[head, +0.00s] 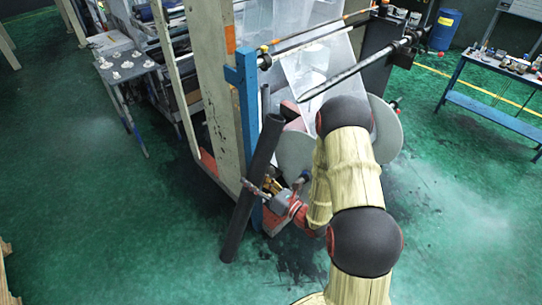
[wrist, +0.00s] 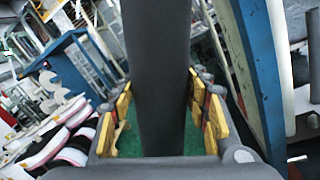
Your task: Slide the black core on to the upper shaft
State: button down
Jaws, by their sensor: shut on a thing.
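The black core (head: 245,200) is a long dark tube, held steeply tilted, its upper end leaning right in the head view. My gripper (head: 264,188) is shut on it around the middle of its length. In the wrist view the core (wrist: 162,70) runs up between the yellow finger pads of my gripper (wrist: 160,115). The upper shaft (head: 352,73) is a grey bar with a tapered free end, up and right of the core's top. The core is apart from the shaft. The core's bore is not visible.
A blue post (head: 248,110) on the machine's beige frame (head: 215,85) stands close behind the core. Clear film (head: 310,75) hangs behind the shaft. A blue bench (head: 490,98) stands at right and a small table (head: 125,68) at left. The green floor at left is open.

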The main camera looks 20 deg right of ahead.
aim_at(270, 155)
jog(key=d+r+m+p, duration=0.1)
jog(key=d+r+m, duration=0.1)
jog(key=r+m, duration=0.1)
jog(key=s+d+r+m+t+h+p, duration=0.1)
jog(key=d+r+m+p, duration=0.1)
jog(key=r+m, duration=0.2)
jog(key=s+d+r+m+p, duration=0.1)
jog(key=d+r+m, duration=0.1)
jog(key=r+m, duration=0.2)
jog(key=shift+s+d+r+m+t+h+p, duration=0.1)
jog(key=shift+m+t+h+p, duration=0.1)
jog(key=shift+m, duration=0.6)
jog(key=shift+s+r+m+t+h+p, duration=0.1)
jog(key=shift+m+t+h+p, duration=0.1)
jog(key=shift+m, duration=0.6)
jog(key=shift+d+f+b+x, duration=0.15)
jog(key=shift+b+x, duration=0.1)
jog(key=shift+x, duration=0.75)
jog(key=shift+d+f+b+x, duration=0.1)
jog(key=shift+b+x, duration=0.2)
jog(key=shift+x, duration=0.7)
jog(key=shift+d+f+b+x, duration=0.15)
jog(key=shift+b+x, duration=0.1)
jog(key=shift+x, duration=0.7)
jog(key=shift+w+a, duration=0.1)
jog(key=shift+w, duration=0.05)
